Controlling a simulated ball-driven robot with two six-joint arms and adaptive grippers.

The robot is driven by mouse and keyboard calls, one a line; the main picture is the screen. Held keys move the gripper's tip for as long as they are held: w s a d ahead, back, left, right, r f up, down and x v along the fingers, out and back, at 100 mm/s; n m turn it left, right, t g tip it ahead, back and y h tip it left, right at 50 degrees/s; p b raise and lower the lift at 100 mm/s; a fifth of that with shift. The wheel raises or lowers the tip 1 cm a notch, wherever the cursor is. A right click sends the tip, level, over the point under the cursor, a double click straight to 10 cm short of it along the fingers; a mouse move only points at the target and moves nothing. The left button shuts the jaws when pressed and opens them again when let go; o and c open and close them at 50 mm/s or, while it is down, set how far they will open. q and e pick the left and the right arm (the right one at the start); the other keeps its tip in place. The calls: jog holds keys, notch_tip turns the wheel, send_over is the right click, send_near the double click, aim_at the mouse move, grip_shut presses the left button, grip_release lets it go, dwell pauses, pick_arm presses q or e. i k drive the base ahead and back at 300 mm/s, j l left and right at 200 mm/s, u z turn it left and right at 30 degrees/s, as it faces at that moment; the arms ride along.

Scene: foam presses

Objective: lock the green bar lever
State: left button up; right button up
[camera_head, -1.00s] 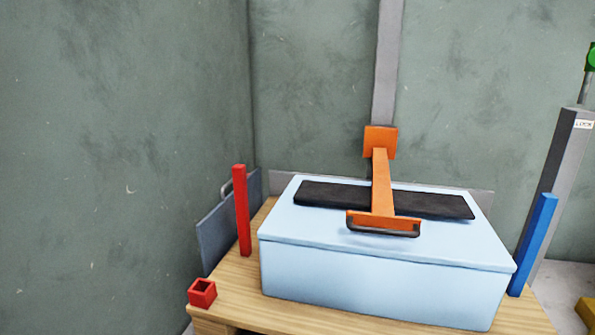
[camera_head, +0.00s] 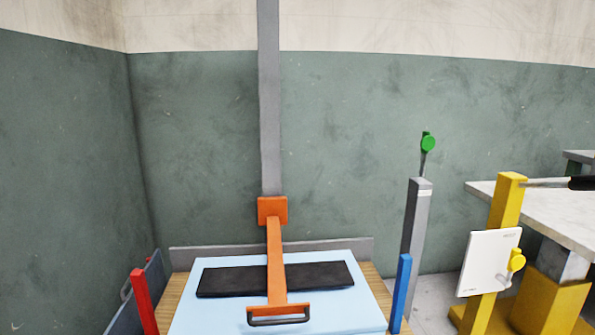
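The green lever knob (camera_head: 428,143) tops a thin metal rod that stands nearly upright on a grey post (camera_head: 414,230) right of the press table. A small label sits near the top of this post; it is too small to read now. The orange press bar (camera_head: 276,260) lies over a black pad (camera_head: 325,275) on the light blue foam block (camera_head: 215,318). Its dark handle (camera_head: 278,319) faces me. Neither of my grippers is in view.
A red post (camera_head: 143,300) stands at the table's left and a blue post (camera_head: 401,290) at its right. Further right are a yellow post (camera_head: 507,203) with a white panel (camera_head: 488,262) and a yellow knob (camera_head: 516,260), and a pale table (camera_head: 550,215). Grey floor shows between.

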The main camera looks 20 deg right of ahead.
aim_at(428, 143)
jog(key=z, duration=1.4)
